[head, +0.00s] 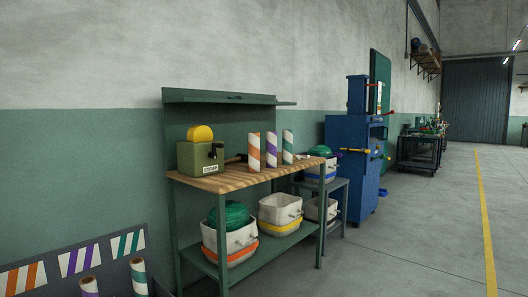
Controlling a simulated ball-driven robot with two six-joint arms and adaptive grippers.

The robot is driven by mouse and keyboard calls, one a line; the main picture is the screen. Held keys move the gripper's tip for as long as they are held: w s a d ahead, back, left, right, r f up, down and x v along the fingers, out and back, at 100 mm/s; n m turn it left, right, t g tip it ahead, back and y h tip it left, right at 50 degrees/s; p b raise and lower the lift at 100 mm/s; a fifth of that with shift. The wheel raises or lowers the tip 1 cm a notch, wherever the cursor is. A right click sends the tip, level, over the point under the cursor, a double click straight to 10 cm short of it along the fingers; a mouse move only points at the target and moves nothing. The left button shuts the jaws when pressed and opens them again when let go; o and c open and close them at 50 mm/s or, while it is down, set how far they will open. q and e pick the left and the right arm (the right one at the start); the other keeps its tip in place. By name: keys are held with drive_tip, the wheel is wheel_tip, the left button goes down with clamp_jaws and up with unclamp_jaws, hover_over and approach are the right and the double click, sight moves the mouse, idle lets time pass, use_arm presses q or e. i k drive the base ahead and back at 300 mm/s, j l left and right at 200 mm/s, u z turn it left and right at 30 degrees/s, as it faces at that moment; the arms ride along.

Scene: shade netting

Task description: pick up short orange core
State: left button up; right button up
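A white core with orange diagonal stripes (254,152) stands upright on the wooden top of a green workbench (215,183). It is the leftmost of three striped cores there. A purple-striped core (271,150) and a green-striped core (288,147) stand just to its right. The three look about equal in height, so I cannot tell from this whether the orange one is a short type. Neither of my grippers is in view, and nothing touches the orange core visibly except the bench under it.
A green box machine with a yellow wheel (200,133) sits left of the cores. Buckets (280,214) fill the lower shelf. A dark rack (70,248) with striped panels holds purple (89,288) and green (138,277) cores at lower left. The right floor is open.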

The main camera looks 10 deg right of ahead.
sight(254, 138)
drive_tip(key=i+l, duration=0.35)
drive_tip(key=i, duration=0.15)
drive_tip(key=i+l+u, duration=0.1)
drive_tip(key=i+l, duration=0.2)
drive_tip(key=i, duration=0.2)
